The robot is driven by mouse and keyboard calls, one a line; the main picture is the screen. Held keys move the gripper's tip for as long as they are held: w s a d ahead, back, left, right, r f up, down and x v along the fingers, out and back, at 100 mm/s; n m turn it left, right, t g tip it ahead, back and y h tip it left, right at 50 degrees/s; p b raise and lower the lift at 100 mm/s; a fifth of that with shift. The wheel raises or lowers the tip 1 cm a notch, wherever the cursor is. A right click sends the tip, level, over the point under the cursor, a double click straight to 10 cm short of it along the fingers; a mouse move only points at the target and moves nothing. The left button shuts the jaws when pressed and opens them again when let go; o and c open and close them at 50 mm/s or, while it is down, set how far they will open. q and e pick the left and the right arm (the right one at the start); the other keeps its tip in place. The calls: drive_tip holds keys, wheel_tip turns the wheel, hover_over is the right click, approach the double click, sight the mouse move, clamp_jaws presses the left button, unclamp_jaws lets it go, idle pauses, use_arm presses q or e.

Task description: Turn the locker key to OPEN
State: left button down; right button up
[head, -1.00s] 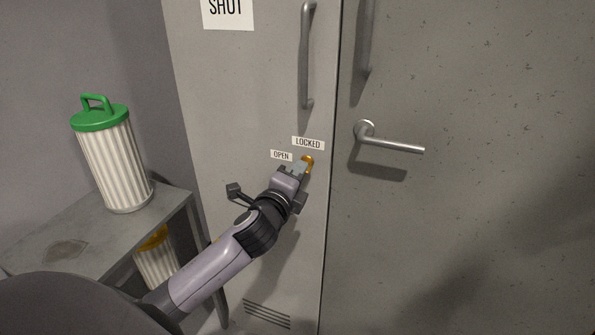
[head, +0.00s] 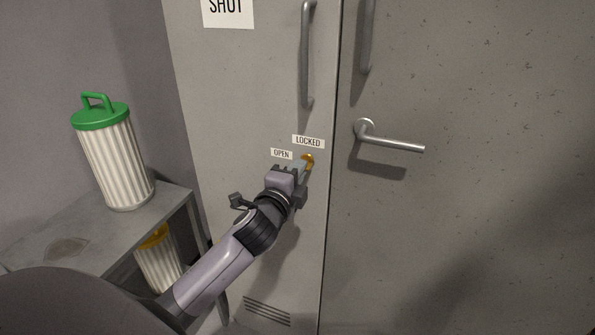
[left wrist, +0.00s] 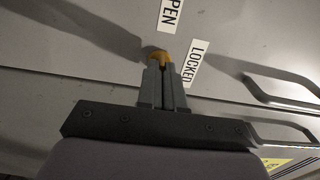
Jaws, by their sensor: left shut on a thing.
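The locker key (head: 308,160) is a small yellow-orange piece on the grey locker door (head: 250,90), just below the LOCKED label (head: 308,142) and right of the OPEN label (head: 282,154). My left gripper (head: 300,170) reaches it from below left. In the left wrist view the gripper (left wrist: 164,85) is shut, with its fingertips at the yellow key (left wrist: 157,55). The fingers hide most of the key, so its exact angle cannot be told. The OPEN label (left wrist: 171,12) and the LOCKED label (left wrist: 195,63) also show there. My right gripper is not in view.
A vertical handle (head: 306,60) is on the locker door above the key. A lever handle (head: 390,143) juts from the door at the right. A grey table (head: 150,225) at the left bears a green-lidded ribbed canister (head: 115,165); a yellow-topped one (head: 158,262) stands below.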

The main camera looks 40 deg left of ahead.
use_arm(q)
drive_tip(key=c, duration=1.3)
unclamp_jaws()
drive_tip(key=shift+s, duration=0.15)
drive_tip(key=v, duration=0.7)
drive_tip(key=shift+b, duration=0.4)
drive_tip(key=shift+f, duration=0.1)
